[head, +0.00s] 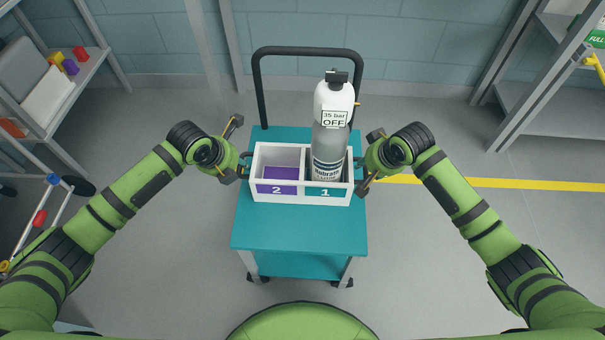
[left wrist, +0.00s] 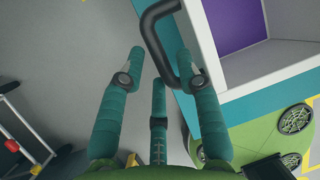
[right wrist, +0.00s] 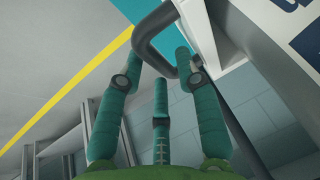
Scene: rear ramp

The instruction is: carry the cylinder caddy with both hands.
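The white cylinder caddy (head: 304,199) stands on the teal cart with two compartments, a purple one marked 2 on the left and a teal one marked 1 on the right. A grey-and-white cylinder (head: 331,130) labelled "35 bar OFF" stands upright in compartment 1. Compartment 2 holds no cylinder. My left gripper (head: 236,151) is open at the caddy's left side; its dark handle (left wrist: 158,35) passes between the fingertips in the left wrist view. My right gripper (head: 369,161) is open at the right side; the handle (right wrist: 145,42) there lies between its fingertips. Neither gripper is clamped.
The teal cart (head: 297,237) has a black push bar (head: 307,50) behind the caddy. Shelves with small coloured blocks (head: 70,65) stand at the left; a metal rack (head: 550,100) stands at the right. Grey floor is open on both sides, with a yellow line (head: 500,183) at right.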

